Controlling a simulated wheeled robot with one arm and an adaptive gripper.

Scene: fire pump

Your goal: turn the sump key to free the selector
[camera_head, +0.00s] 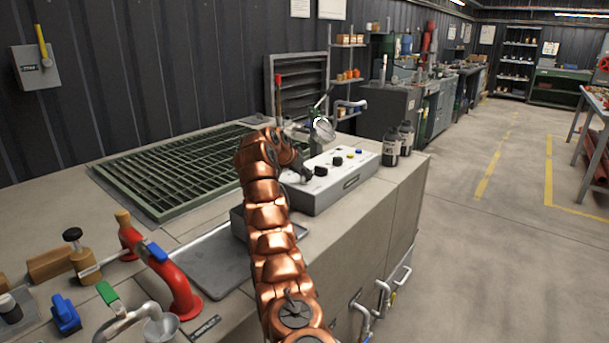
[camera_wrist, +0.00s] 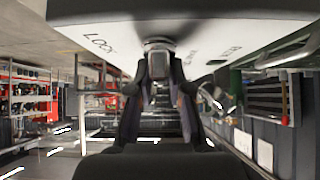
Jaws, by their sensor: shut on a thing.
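My gripper (camera_head: 304,174) is at the box's left end, and my arm hides part of that end. In the wrist view, my gripper (camera_wrist: 159,85) is shut on a small metallic key (camera_wrist: 158,58) that stands out from the white panel (camera_wrist: 215,40). "LOCK" is printed left of the key; other lettering on the right is too blurred to read. The key's exact angle and the selector cannot be told apart clearly.
A green floor grating (camera_head: 170,170) lies behind the arm. Dark bottles (camera_head: 391,150) stand right of the box. A red bent pipe (camera_head: 165,275) and a grey tray (camera_head: 205,265) are at front left.

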